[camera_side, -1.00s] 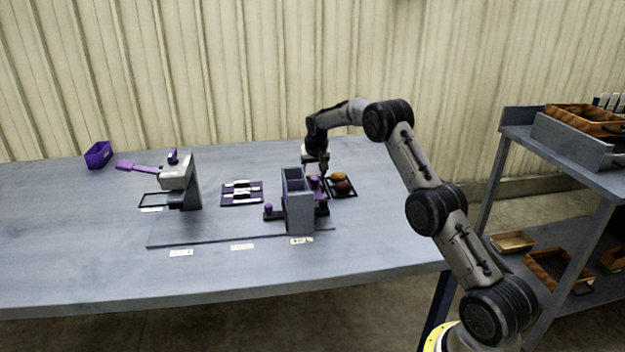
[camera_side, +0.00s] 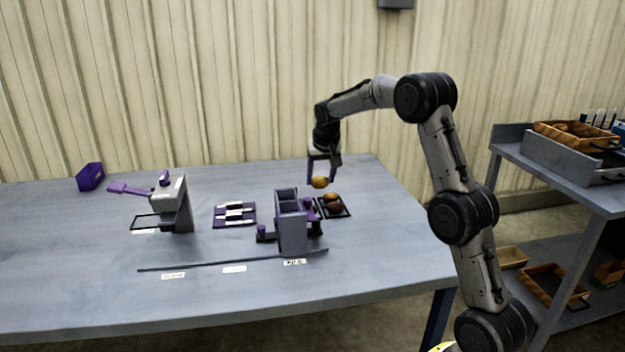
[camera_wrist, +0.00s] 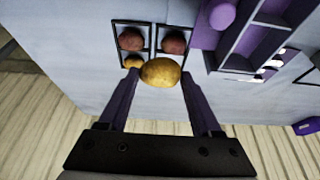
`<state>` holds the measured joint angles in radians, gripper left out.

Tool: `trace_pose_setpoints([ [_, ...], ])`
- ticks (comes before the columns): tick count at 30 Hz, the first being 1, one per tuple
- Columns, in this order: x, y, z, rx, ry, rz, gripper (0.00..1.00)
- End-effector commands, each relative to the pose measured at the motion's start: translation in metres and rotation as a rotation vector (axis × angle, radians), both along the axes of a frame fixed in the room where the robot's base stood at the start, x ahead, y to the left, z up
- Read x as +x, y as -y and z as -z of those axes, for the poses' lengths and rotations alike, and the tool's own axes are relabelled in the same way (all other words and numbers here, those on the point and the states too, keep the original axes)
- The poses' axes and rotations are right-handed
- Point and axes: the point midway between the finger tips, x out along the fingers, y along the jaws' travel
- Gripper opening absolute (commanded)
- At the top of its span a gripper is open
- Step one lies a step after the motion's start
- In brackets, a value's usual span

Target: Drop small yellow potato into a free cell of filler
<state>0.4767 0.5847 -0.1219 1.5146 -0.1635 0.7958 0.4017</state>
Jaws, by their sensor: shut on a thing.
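My gripper (camera_side: 321,178) is shut on a yellow potato (camera_side: 320,182) and holds it in the air above the black-rimmed tray (camera_side: 348,211). In the wrist view the held potato (camera_wrist: 160,72) sits between the purple fingertips. The tray holds two reddish potatoes (camera_wrist: 131,39) and a yellow potato (camera_wrist: 132,62), partly hidden. An upright grey box with open compartments (camera_side: 291,225) stands left of the tray and looks like the filler. Its cell floors are hidden in the side view; in the wrist view purple-walled cells (camera_wrist: 262,38) show only in part.
A purple slotted rack (camera_side: 234,222), a grey stand with a purple arm (camera_side: 176,205) and a purple bin (camera_side: 90,177) stand farther left. A thin dark rail (camera_side: 235,262) lies in front, with small white labels. A shelf (camera_side: 560,175) with crates is at right. The table's front is clear.

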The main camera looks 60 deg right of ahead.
Motion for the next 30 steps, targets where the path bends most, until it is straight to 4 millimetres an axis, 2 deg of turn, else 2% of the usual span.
trace_pose_setpoints([
  [6, -0.024, -0.014, -0.013, -0.001, 0.002, 0.0, 0.11],
  [14, -0.036, -0.02, -0.017, 0.0, 0.0, -0.059, 0.11],
  [20, -0.041, -0.028, -0.016, 0.002, 0.002, -0.261, 0.11],
  [30, -0.037, -0.056, -0.026, 0.002, 0.004, -0.72, 0.11],
])
